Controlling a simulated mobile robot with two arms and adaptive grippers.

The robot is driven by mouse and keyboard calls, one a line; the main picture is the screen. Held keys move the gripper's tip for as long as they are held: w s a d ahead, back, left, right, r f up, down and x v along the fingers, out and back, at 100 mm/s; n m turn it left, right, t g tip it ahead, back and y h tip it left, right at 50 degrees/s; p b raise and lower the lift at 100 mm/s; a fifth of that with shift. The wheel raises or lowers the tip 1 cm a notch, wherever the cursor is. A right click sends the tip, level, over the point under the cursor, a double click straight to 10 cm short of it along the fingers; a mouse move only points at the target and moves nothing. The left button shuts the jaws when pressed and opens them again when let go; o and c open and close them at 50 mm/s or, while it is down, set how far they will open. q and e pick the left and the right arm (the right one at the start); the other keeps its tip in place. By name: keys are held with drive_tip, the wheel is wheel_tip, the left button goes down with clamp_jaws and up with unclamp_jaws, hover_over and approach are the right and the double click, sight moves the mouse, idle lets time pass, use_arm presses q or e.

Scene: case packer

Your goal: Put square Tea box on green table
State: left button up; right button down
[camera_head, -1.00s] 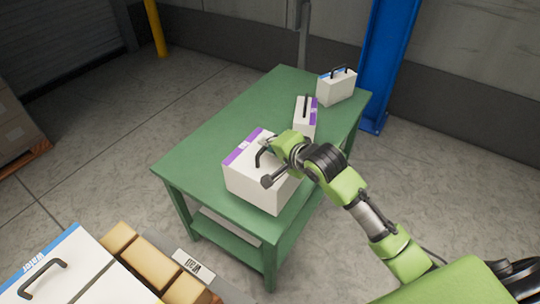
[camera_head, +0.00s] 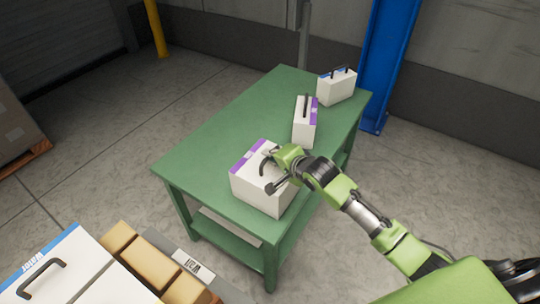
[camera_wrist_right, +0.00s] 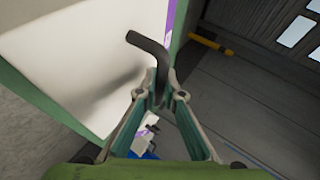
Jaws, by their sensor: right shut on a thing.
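The square Tea box (camera_head: 252,192) is white with a purple band on its top edge and a black handle. It is over the near end of the green table (camera_head: 205,140). I cannot tell for sure whether its base touches the tabletop. My right gripper (camera_head: 273,171) is shut on the handle. In the right wrist view, the fingers (camera_wrist_right: 163,92) close around the dark handle (camera_wrist_right: 150,48), and the box's white face (camera_wrist_right: 80,55) fills the upper left. My left gripper is not in view.
A narrow white box with purple (camera_head: 303,128) and a white box with blue (camera_head: 335,90) stand at the table's far right. The table's left side is clear. A blue column (camera_head: 390,60) stands behind. A Water box (camera_head: 75,255) and brown boxes (camera_head: 150,262) are at lower left.

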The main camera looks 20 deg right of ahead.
drive_tip(key=shift+w+r, duration=0.1)
drive_tip(key=shift+r, duration=0.1)
drive_tip(key=c, duration=2.4)
unclamp_jaws()
drive_tip(key=shift+f, duration=0.3)
drive_tip(key=shift+o, duration=1.2)
drive_tip(key=shift+r, duration=0.1)
drive_tip(key=shift+r, duration=0.1)
drive_tip(key=v, duration=1.2)
drive_tip(key=shift+p, duration=0.35)
drive_tip(key=shift+s, duration=0.2)
